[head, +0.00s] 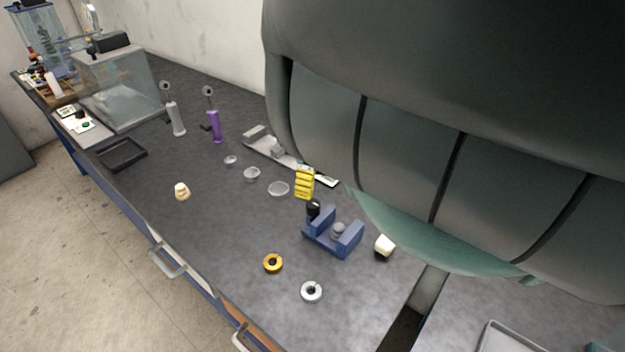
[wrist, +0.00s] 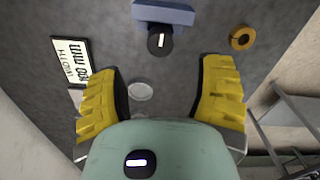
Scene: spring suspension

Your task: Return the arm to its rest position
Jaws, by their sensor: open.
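My gripper (head: 305,183) shows in the head view as a ribbed yellow finger above the table, beside the blue fixture. The rest of it is hidden behind my large dark arm link. In the wrist view, the two yellow fingers of my gripper (wrist: 160,78) stand wide apart with nothing between them. A clear disc (wrist: 140,91) lies on the dark table below, seen between the fingers. A black knob-like part (wrist: 160,41) with a white mark sits in front of the blue fixture (wrist: 163,13).
The blue fixture (head: 333,235) stands near a gold ring (head: 273,263), a silver ring (head: 311,291) and a cream-and-black part (head: 384,247). Purple (head: 214,125) and grey (head: 176,118) upright tools, a black tray (head: 121,153) and a clear box (head: 120,88) stand farther left.

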